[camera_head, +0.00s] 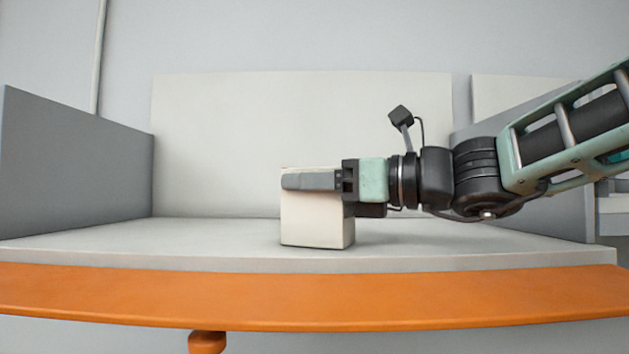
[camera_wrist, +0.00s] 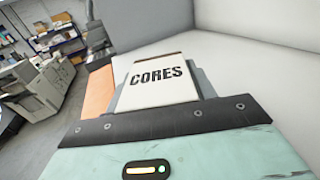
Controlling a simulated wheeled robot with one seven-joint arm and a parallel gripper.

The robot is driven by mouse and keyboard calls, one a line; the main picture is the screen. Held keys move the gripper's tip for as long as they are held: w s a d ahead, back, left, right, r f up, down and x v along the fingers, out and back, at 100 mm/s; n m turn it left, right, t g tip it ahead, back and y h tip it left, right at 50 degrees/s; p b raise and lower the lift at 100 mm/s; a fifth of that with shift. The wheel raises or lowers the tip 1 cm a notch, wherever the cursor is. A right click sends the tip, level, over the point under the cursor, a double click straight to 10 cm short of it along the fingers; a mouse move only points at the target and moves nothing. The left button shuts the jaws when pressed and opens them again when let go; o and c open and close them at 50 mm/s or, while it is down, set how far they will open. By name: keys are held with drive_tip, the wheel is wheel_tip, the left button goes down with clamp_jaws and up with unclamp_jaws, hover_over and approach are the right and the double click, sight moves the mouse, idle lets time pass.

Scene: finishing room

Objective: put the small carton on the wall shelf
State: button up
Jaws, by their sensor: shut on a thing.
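The small carton (camera_head: 315,222) is a cream-white box. In the head view it stands upright on the grey shelf board (camera_head: 190,236), near its front edge, and its base appears to touch the board. My gripper (camera_head: 308,181) reaches in from the right and is shut on the upper part of the carton. In the wrist view the carton (camera_wrist: 158,82) shows the word CORES on its face, between the fingers. The gripper hides part of the carton's upper side.
The shelf has a grey side panel (camera_head: 75,158) at left, another at right behind my arm, and a pale back panel (camera_head: 230,140). An orange curved edge (camera_head: 300,297) runs along the front. The board left of the carton is clear. Machines (camera_wrist: 45,88) stand far off.

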drive_tip(key=o, duration=1.1)
drive_tip(key=shift+r, duration=0.1)
drive_tip(key=b+v, duration=0.4)
drive_tip(key=v, duration=0.8)
